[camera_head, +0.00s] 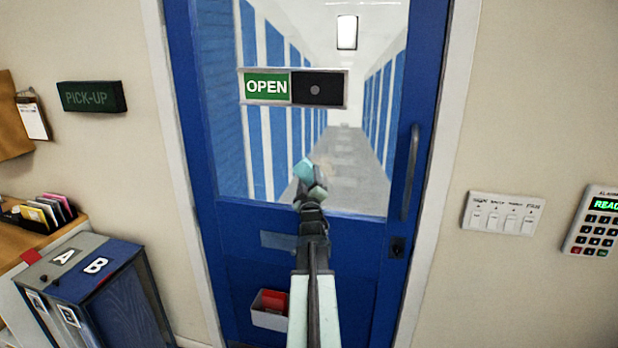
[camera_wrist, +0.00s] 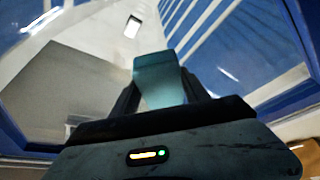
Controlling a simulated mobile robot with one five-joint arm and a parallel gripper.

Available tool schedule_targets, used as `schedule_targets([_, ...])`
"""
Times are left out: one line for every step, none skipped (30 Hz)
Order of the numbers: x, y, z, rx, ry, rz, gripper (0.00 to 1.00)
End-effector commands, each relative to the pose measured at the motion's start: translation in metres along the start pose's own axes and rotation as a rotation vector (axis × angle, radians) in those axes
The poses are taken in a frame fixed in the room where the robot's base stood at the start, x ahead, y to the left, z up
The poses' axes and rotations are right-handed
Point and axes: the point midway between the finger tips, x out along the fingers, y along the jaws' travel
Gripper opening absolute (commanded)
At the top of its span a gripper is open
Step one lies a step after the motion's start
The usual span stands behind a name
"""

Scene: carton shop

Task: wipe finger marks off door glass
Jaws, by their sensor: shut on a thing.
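A blue door (camera_head: 222,240) with a large glass pane (camera_head: 348,150) stands in front of me. Through the glass I see a corridor with blue and white striped walls. My gripper (camera_head: 311,190) is in front of the lower part of the pane. It is shut on a light teal cloth (camera_head: 304,169), which also shows between the fingers in the wrist view (camera_wrist: 160,78). I cannot tell whether the cloth touches the glass. No finger marks can be made out clearly on the pane.
An OPEN sign (camera_head: 267,86) crosses the upper glass. A handle (camera_head: 411,172) is on the door's right side. A small box (camera_head: 268,318) is low on the door. Bins A and B (camera_head: 100,262) stand at left. Switches (camera_head: 503,214) and a keypad (camera_head: 596,222) are on the right wall.

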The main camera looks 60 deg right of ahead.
Motion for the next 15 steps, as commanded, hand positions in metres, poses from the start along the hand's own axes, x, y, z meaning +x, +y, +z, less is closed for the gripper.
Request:
schedule_targets([0.0014, -0.0001, 0.0005, 0.0, 0.0, 0.0, 0.21])
schedule_targets([0.002, -0.0001, 0.0006, 0.0, 0.0, 0.0, 0.21])
schedule_targets([0.0027, -0.0002, 0.0008, 0.0, 0.0, 0.0, 0.21])
schedule_targets([0.0032, -0.0003, 0.001, 0.0, 0.0, 0.0, 0.21])
schedule_targets([0.0038, -0.0003, 0.0012, 0.0, 0.0, 0.0, 0.21])
schedule_targets([0.0045, -0.0004, 0.0014, 0.0, 0.0, 0.0, 0.21])
schedule_targets([0.0051, -0.0005, 0.0016, 0.0, 0.001, 0.0, 0.21])
schedule_targets([0.0056, -0.0005, 0.0017, 0.0, 0.001, 0.0, 0.21])
schedule_targets([0.0064, -0.0006, 0.0019, 0.0, 0.001, -0.001, 0.21])
schedule_targets([0.0069, -0.0006, 0.0021, 0.0, 0.001, -0.001, 0.21])
schedule_targets([0.0075, -0.0007, 0.0023, 0.0, 0.001, -0.001, 0.21])
schedule_targets([0.0082, -0.0008, 0.0025, 0.0, 0.001, -0.001, 0.21])
schedule_targets([0.0088, -0.0008, 0.0027, -0.001, 0.001, -0.001, 0.21])
schedule_targets([0.0093, -0.0009, 0.0028, -0.001, 0.001, -0.001, 0.21])
schedule_targets([0.0101, -0.001, 0.0031, -0.001, 0.001, -0.001, 0.21])
